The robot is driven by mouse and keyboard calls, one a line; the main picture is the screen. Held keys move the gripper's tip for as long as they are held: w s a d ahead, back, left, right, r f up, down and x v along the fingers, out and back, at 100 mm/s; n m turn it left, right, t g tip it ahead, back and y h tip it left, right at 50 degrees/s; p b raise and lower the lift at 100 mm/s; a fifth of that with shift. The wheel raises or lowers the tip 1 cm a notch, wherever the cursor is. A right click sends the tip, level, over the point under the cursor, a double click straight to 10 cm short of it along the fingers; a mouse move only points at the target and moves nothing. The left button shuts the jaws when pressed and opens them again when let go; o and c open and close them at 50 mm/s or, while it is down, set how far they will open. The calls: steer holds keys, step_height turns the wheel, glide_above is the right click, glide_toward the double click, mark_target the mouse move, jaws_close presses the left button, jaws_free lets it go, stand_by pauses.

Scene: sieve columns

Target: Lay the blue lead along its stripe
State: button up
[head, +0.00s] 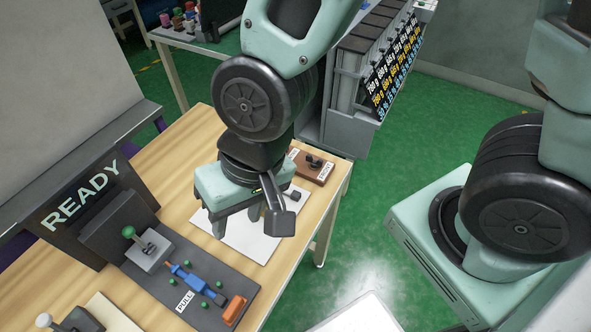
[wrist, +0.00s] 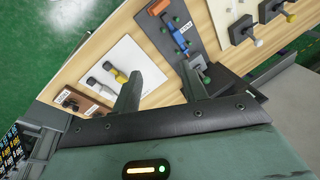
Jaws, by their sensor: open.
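A blue lead-like piece (head: 203,287) lies on a dark grey panel (head: 155,288), among small green pegs and beside a PULL label. An orange block (head: 234,309) sits at its near end. In the wrist view the blue piece (wrist: 179,36) is at the upper middle, with the orange block (wrist: 158,7) above it. I cannot make out a separate stripe. My gripper (head: 246,222) is open and empty, above the white plate (head: 234,240), to the right of the grey panel. In the wrist view its two fingers (wrist: 162,84) stand apart with table between them.
A green-knobbed lever (head: 135,236) and a READY sign (head: 80,196) stand left of the blue piece. The white plate carries yellow and pale handles (wrist: 116,75). A brown block with switches (head: 312,165) sits near the table's right edge. A tall rack (head: 365,80) stands behind.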

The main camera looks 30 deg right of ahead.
steer(key=s+d+r+n+h, duration=0.1)
steer(key=d+r+n+h, duration=0.1)
steer(key=d+r+n, duration=0.4)
steer(key=d, duration=0.2)
steer(key=shift+s+d+g+h, duration=0.3)
steer(key=shift+s, duration=0.1)
stand_by(0.6)
